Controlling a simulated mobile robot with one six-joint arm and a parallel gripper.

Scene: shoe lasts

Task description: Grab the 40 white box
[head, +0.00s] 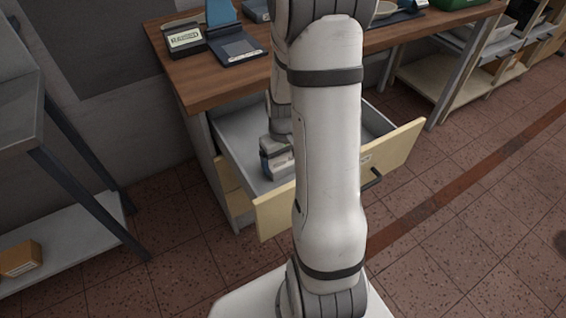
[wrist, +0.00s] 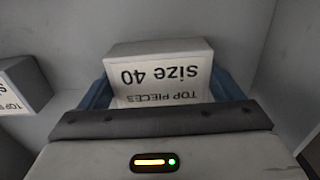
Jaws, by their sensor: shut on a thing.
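The white box marked "Size 40" and "TOP PIECES" (wrist: 165,75) shows upside down in the middle of the wrist view. My gripper (wrist: 155,95) is shut on it, with one blue finger at each side. In the head view a white box (head: 277,164) shows inside the open drawer (head: 240,130), close to my gripper. My arm hides much of the drawer there. The wrist view does not show clearly whether the held box touches the drawer floor.
A second box with "TOP PIECES" lettering (wrist: 22,85) is at the left in the wrist view. Drawer walls rise close around. The wooden worktop (head: 190,75) overhangs the drawer's back, with a label device (head: 184,40) on it. A metal shelf unit (head: 60,235) stands at left.

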